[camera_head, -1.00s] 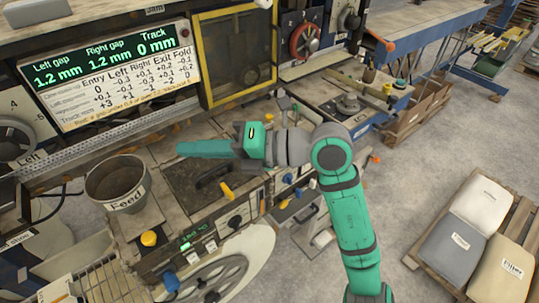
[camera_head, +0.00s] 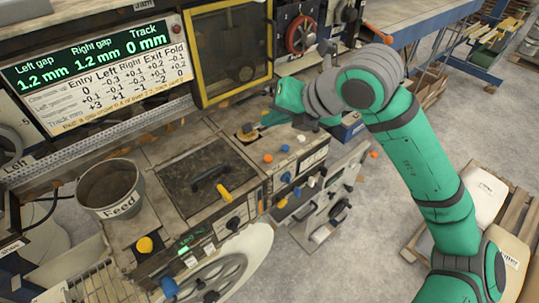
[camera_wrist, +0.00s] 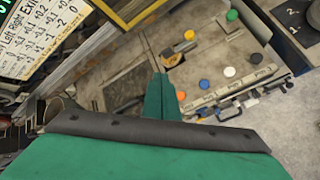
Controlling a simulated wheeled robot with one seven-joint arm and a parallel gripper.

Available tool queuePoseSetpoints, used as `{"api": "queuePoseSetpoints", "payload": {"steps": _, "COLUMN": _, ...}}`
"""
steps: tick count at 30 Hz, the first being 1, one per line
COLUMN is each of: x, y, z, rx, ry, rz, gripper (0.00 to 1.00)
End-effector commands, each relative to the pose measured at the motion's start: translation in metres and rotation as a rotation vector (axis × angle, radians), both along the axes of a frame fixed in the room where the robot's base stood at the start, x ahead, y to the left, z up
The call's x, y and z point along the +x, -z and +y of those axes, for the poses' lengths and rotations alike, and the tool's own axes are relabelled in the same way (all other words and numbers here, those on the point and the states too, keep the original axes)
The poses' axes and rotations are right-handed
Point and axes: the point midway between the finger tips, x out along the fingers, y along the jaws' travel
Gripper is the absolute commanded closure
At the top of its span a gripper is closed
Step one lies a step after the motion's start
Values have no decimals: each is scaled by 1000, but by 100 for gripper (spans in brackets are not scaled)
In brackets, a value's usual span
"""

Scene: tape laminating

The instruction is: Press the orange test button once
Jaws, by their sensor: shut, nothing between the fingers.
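Several small coloured buttons sit on the machine's deck. I cannot read which is the test button. My gripper (camera_head: 263,125) is shut and empty, its green fingers over the deck beside a yellowish block (camera_head: 247,136). In the wrist view my fingertips (camera_wrist: 160,76) appear left of the orange button; contact cannot be told.
A dark hatch (camera_head: 205,180) with a black handle and a yellow-orange lever (camera_head: 223,194) lies to the left. A feed bucket (camera_head: 110,188) is further left. A yellow-framed window (camera_head: 230,55) rises behind.

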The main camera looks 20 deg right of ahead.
Motion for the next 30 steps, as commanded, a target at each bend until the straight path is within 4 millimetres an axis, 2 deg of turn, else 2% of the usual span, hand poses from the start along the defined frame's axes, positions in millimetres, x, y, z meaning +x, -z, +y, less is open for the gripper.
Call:
{"api": "queuePoseSetpoints", "payload": {"steps": 11, "x": 0, "y": 6, "z": 3, "rx": 3, "ry": -5, "rz": -1, "gripper": 100}}
{"api": "queuePoseSetpoints", "payload": {"steps": 30, "x": -1, "y": 77, "z": -3, "rx": 4, "ry": 5, "rz": -1, "gripper": 100}}
